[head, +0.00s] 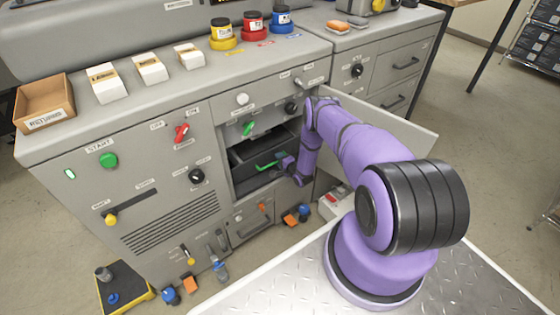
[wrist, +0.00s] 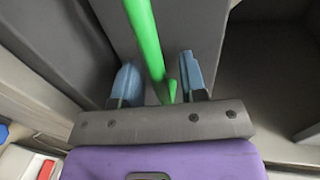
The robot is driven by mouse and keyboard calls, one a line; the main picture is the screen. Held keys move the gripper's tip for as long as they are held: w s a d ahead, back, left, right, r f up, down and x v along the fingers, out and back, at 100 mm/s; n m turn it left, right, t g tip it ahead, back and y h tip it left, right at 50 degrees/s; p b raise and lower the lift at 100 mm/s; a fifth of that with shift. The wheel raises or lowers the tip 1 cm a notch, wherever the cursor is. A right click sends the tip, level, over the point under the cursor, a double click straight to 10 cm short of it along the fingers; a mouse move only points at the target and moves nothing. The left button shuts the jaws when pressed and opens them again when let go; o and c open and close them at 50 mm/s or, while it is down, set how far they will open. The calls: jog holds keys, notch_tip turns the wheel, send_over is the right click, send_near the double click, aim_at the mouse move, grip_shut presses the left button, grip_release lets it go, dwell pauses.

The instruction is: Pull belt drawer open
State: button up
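The dark belt drawer (head: 250,178) sits inside an open compartment in the front of the grey machine. Its green bar handle (head: 266,166) faces out, and the handle (wrist: 146,40) also crosses the wrist view. My gripper (head: 284,164) reaches into the compartment at the right end of the handle. In the wrist view my gripper (wrist: 158,78) has its two blue fingers apart, one on each side of the green handle. A gap shows between the handle and the fingers, so it is not clamped. My arm partly hides the compartment's right side.
An open door panel (head: 400,122) stands out right of the compartment, close behind my arm. A green lever (head: 248,128) and a red switch (head: 181,132) sit on the panel nearby. Small orange and blue items (head: 291,217) lie low by the machine's foot.

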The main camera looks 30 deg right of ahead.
jog(key=shift+c, duration=0.3)
grip_shut()
